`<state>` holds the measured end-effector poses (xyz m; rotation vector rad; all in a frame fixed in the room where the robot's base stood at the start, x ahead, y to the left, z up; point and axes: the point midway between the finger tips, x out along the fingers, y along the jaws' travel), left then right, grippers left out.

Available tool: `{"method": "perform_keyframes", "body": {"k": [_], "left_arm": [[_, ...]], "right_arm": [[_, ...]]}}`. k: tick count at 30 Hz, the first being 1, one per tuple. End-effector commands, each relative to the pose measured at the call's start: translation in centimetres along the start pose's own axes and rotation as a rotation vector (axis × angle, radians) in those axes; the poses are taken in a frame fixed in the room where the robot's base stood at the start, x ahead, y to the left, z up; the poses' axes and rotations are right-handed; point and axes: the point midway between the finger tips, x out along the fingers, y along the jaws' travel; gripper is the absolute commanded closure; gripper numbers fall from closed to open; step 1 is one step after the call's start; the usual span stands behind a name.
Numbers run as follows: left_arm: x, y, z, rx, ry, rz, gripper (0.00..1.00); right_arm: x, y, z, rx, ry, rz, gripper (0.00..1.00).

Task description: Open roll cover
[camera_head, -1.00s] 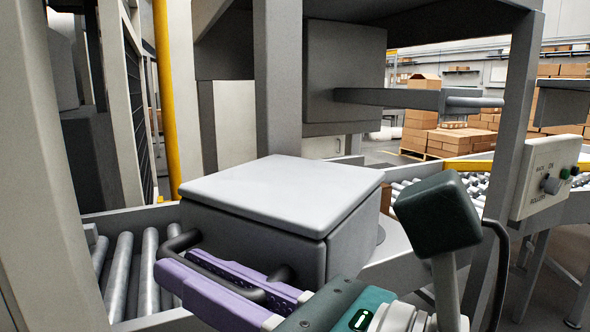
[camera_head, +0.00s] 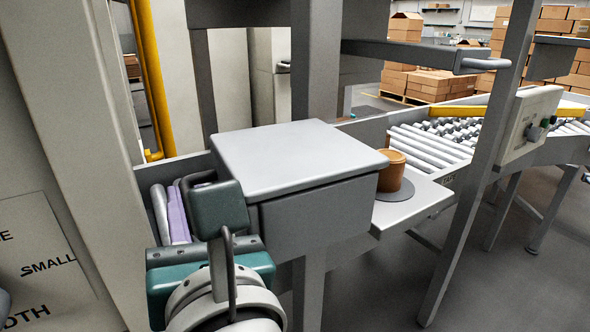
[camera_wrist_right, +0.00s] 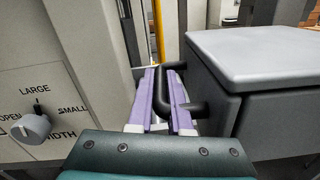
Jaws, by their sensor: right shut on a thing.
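The roll cover (camera_head: 295,155) is a grey box with a pale flat lid, in the middle of the head view and at the right of the wrist view (camera_wrist_right: 265,60). A dark bar handle (camera_wrist_right: 164,90) stands out from its side. My right gripper (camera_wrist_right: 162,98) has purple fingers on either side of this handle and is shut on it. In the head view the right gripper (camera_head: 178,212) is at the cover's left side, partly hidden behind my wrist. My left gripper is not in view.
A brown cylinder (camera_head: 392,172) stands on a grey disc (camera_head: 396,192) right of the cover. A roller conveyor (camera_head: 440,142) runs behind it. A panel with a dial (camera_wrist_right: 30,128) is at the left. A grey post (camera_head: 470,170) and control box (camera_head: 530,125) stand at the right.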

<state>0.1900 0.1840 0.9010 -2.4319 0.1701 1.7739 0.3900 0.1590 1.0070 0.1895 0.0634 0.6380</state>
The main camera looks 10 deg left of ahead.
Motion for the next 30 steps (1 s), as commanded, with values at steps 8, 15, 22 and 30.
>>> {"method": "perform_keyframes", "body": {"k": [8, 15, 22, 30], "left_arm": [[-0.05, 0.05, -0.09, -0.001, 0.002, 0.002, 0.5], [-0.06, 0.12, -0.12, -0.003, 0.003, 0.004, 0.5], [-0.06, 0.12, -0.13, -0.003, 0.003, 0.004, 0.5], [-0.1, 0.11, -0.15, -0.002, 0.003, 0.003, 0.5]], "right_arm": [[-0.02, 0.09, 0.08, 0.002, -0.001, -0.001, 1.0], [-0.01, 0.08, 0.12, 0.002, -0.002, -0.001, 0.78], [-0.02, 0.02, 0.1, 0.001, -0.002, -0.002, 0.53], [-0.11, -0.05, 0.08, 0.001, -0.001, -0.004, 0.53]]}}
